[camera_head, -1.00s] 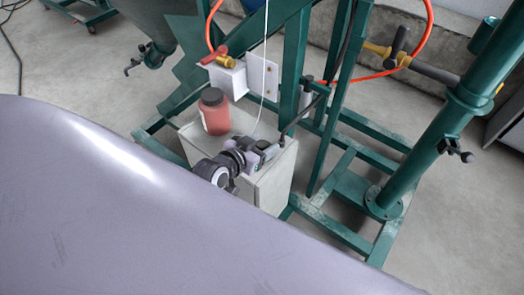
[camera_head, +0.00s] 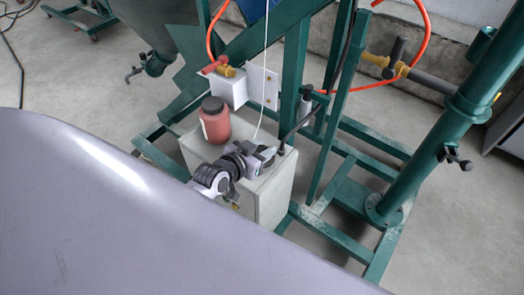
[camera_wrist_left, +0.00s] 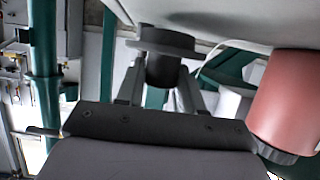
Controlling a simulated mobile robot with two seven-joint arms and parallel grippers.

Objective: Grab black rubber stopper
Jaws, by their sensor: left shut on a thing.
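The black rubber stopper (camera_wrist_left: 165,65) shows in the left wrist view as a dark cylinder with a wider flange. It stands between the two fingers of my left gripper (camera_wrist_left: 160,88), which is shut on it. The flange is close to a pale surface at the top of that view; I cannot tell whether they touch. In the head view my left gripper (camera_head: 264,157) is over the top of a pale box, and the stopper is mostly hidden there. My right gripper is not in view.
A red jar with a black lid (camera_head: 214,121) stands on the pale box (camera_head: 268,196), beside my left gripper; it also shows in the left wrist view (camera_wrist_left: 285,95). A green frame (camera_head: 325,165), a white cord and a dark hose are close behind. A large grey surface (camera_head: 120,215) fills the front.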

